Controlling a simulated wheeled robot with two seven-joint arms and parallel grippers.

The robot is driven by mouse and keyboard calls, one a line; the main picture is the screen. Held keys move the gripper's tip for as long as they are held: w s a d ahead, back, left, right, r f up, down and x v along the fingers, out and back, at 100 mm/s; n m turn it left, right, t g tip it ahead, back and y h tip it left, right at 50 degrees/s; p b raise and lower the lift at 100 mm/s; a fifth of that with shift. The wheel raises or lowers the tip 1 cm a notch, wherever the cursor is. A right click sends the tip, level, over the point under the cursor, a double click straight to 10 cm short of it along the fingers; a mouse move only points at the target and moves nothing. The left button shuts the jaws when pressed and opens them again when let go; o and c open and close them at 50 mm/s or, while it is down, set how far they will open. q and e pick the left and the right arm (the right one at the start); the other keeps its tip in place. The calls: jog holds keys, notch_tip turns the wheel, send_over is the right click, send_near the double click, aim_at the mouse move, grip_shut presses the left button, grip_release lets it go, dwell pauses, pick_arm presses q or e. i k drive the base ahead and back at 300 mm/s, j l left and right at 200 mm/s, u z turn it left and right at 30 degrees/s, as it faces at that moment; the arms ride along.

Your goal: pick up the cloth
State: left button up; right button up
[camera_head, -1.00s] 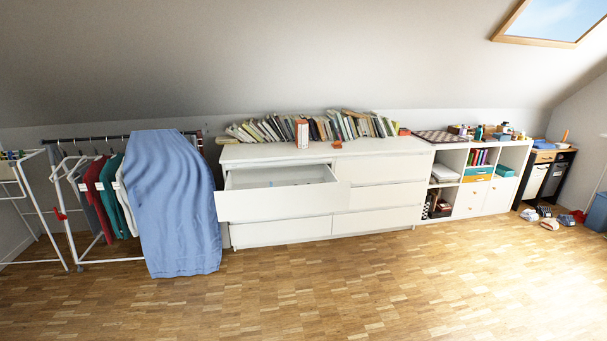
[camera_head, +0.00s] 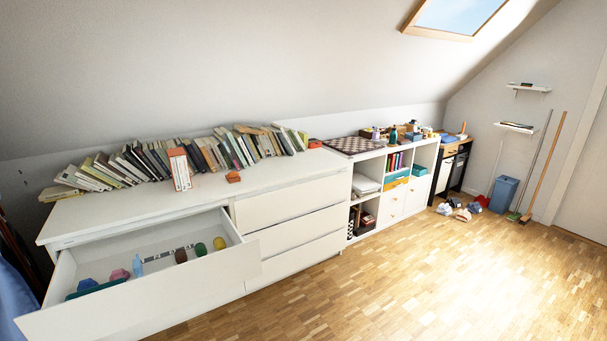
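A blue cloth (camera_head: 14,300) shows only as a strip at the lower left edge, beside the dresser; the rest of it is out of view. It may be the cloth of the task, but I cannot tell. Inside the open top left drawer (camera_head: 130,316) of the white dresser lie small coloured items: a blue one (camera_head: 87,284), a pink one (camera_head: 119,274), a light blue bottle-like one (camera_head: 138,265) and several dark and green ones (camera_head: 201,249). A teal flat item (camera_head: 95,289) lies at the drawer's left; I cannot tell what it is. Neither of my grippers shows.
The white dresser (camera_head: 290,210) carries a row of leaning books (camera_head: 130,166) and a small orange item (camera_head: 233,177). The open drawer juts out into the room. White cube shelves (camera_head: 392,198) stand to the right. Shoes (camera_head: 462,214) and a blue bin (camera_head: 504,194) are farther right. The wooden floor (camera_head: 420,285) in front is clear.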

aim_at(233, 177)
jog(key=i+l+u, duration=0.1)
jog(key=i, duration=0.45)
jog(key=i+l, duration=0.25)
jog(key=i, duration=0.3)
jog(key=i+l+u, duration=0.15)
jog(key=i, duration=0.4)
